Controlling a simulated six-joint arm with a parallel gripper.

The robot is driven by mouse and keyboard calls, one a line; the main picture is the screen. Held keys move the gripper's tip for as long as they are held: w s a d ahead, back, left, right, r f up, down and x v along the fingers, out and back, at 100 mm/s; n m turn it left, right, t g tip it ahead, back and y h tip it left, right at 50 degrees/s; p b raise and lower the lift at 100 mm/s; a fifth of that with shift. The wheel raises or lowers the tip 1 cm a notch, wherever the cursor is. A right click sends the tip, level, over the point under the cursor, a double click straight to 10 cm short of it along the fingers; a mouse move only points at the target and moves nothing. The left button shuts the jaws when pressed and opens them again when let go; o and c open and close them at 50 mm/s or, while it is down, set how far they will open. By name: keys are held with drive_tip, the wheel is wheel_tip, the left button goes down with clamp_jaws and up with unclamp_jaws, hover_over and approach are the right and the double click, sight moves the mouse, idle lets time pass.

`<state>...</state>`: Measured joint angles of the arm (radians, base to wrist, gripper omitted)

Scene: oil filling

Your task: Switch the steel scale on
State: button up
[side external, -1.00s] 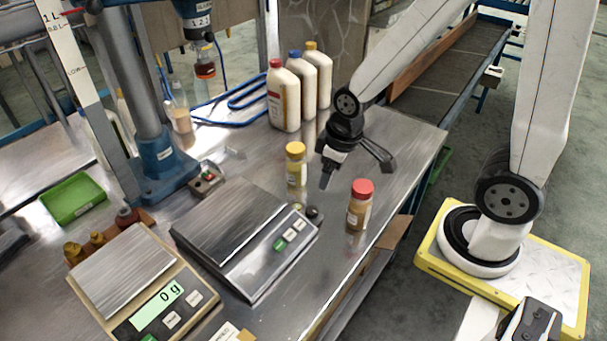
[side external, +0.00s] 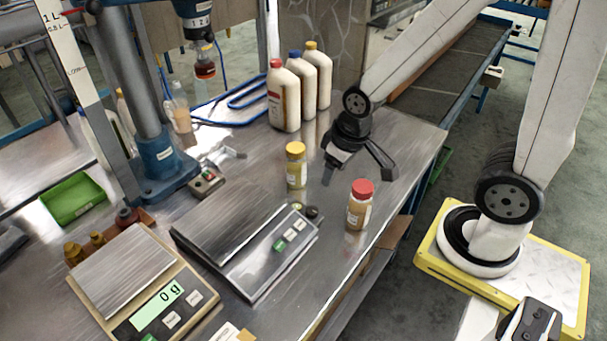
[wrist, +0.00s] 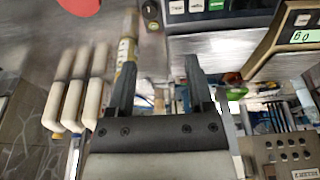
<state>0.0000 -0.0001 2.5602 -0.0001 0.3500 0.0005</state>
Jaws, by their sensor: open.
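The steel scale (side external: 245,238) stands in the middle of the bench in the side external view, its grey plate empty. Its front panel has a green button (side external: 279,246) and white buttons; no lit reading shows on it. Its panel edge and buttons show at the top of the wrist view (wrist: 197,6). My gripper (side external: 358,176) is open and empty, above the bench to the right of the scale and apart from it. Both open fingers show in the wrist view (wrist: 161,68).
A beige scale (side external: 188,303) showing a lit 0 g stands at front left. A yellow-capped jar (side external: 296,167) and a red-capped jar (side external: 359,208) stand near my gripper. White bottles (side external: 285,98) stand behind. A blue pump stand (side external: 165,178) and green tray (side external: 72,201) are left.

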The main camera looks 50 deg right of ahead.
clamp_jaws()
idle(1.4)
